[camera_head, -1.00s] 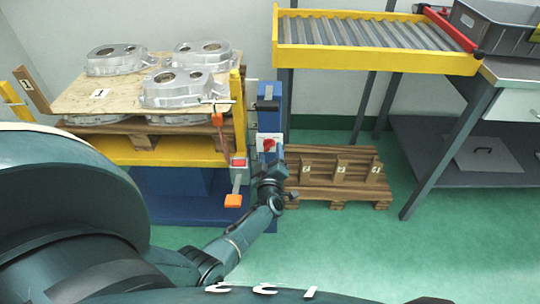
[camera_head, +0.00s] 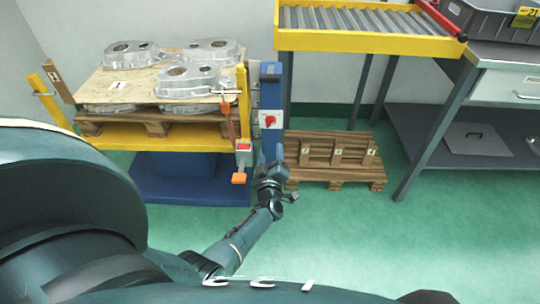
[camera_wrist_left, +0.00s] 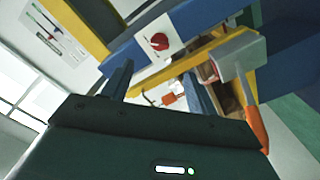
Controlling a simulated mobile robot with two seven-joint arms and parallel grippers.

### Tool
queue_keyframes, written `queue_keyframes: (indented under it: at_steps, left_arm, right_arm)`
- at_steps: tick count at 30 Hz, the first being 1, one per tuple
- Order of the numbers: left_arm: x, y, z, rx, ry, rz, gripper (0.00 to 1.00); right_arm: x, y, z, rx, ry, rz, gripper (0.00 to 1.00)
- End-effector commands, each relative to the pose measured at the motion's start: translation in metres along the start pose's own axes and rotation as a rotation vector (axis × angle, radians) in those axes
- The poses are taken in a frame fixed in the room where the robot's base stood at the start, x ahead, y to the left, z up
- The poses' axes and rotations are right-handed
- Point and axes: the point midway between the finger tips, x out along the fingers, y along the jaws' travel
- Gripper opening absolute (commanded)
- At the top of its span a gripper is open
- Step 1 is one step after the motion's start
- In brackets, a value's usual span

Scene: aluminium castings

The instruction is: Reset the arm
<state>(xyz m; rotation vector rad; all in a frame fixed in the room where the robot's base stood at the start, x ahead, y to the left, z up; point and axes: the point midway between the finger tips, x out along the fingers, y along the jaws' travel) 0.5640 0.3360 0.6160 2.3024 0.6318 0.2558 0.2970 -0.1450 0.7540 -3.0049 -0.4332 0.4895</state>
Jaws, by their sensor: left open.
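My left arm reaches in from the lower left in the head view. Its gripper (camera_head: 270,160) is open and empty, in front of the foot of the blue column (camera_head: 270,85) and below the red rotary switch (camera_head: 269,120) on its white plate. The two fingers stand apart in the left wrist view (camera_wrist_left: 158,88), with the red switch (camera_wrist_left: 159,42) beyond them. No contact with the column shows, though the exact gap is unclear. My right gripper is not in view.
A yellow lift table (camera_head: 190,157) beside the column carries aluminium castings (camera_head: 188,80) on a board. An orange-tipped lever (camera_head: 238,178) hangs at its corner. A wooden pallet (camera_head: 335,172) lies right of the gripper. A roller conveyor (camera_head: 370,41) stands behind. The green floor (camera_head: 350,235) in front is clear.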

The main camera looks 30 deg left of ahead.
Motion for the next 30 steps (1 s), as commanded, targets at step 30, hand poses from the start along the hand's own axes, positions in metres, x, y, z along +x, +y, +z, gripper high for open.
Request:
queue_keyframes:
  at_steps: [30]
  left_arm:
    - [-0.117,0.034,-0.012,0.351,-0.286,0.342,0.58]
  right_arm:
    - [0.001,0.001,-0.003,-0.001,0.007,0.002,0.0]
